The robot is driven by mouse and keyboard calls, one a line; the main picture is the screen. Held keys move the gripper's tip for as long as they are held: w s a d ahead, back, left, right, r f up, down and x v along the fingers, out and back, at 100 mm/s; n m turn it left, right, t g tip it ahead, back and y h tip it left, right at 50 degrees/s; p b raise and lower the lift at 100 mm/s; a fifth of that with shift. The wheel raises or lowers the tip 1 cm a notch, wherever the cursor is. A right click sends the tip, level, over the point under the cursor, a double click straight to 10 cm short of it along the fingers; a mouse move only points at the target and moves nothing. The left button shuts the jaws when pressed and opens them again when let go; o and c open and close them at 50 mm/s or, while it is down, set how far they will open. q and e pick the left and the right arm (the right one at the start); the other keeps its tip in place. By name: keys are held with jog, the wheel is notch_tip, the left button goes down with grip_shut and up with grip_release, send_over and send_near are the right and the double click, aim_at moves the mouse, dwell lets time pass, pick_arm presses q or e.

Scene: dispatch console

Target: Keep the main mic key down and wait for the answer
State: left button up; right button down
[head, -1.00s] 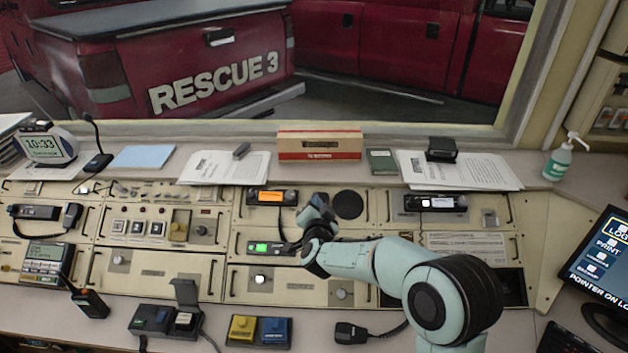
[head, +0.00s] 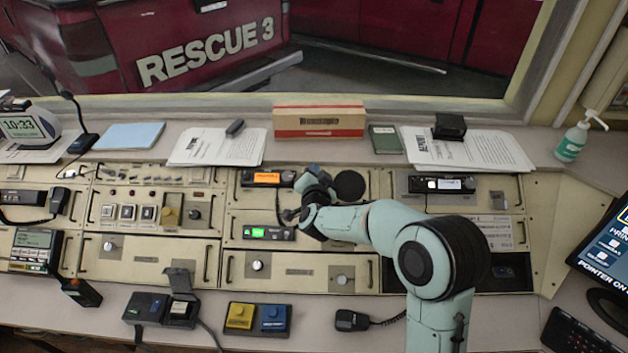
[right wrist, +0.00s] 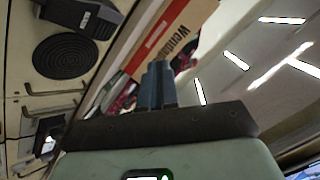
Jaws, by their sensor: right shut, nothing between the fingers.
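A two-key unit stands on the front ledge, with a yellow key (head: 240,316) and a blue key (head: 274,318). To its left is a dark key unit (head: 147,308) with a raised cover (head: 180,281) over a pale key. The lettering is too small to tell which key is the main mic key. My right gripper (head: 314,172) is over the back of the console, beside the orange-lit radio (head: 266,178), well away from these keys. Its fingers (right wrist: 158,80) are shut together and empty. My left gripper is not in view.
A red and cream box (head: 319,120), papers (head: 468,150) and a sanitizer bottle (head: 573,141) stand on the back shelf. A round speaker (head: 349,186) is right of my gripper. A hand microphone (head: 351,320) lies on the front ledge. A monitor (head: 607,240) is at right.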

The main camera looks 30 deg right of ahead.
jog(key=w+f, duration=0.1)
jog(key=d+f+b, duration=0.1)
jog(key=f, duration=0.1)
jog(key=w+f, duration=0.1)
jog(key=f, duration=0.1)
jog(key=shift+w+d+f+b, duration=0.2)
jog(key=shift+w+d+b, duration=0.1)
jog(key=shift+d, duration=0.05)
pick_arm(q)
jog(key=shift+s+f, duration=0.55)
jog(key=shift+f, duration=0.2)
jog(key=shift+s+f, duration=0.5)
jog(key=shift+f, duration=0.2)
pick_arm(e)
jog(key=shift+w+d+f, duration=0.25)
jog(key=shift+w+f, duration=0.05)
jog(key=shift+f, duration=0.15)
pick_arm(q)
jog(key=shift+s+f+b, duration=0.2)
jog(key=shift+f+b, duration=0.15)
jog(key=shift+b, duration=0.15)
pick_arm(e)
jog(key=shift+w+d+f, duration=0.1)
jog(key=shift+w+f, duration=0.1)
jog(key=shift+f, duration=0.15)
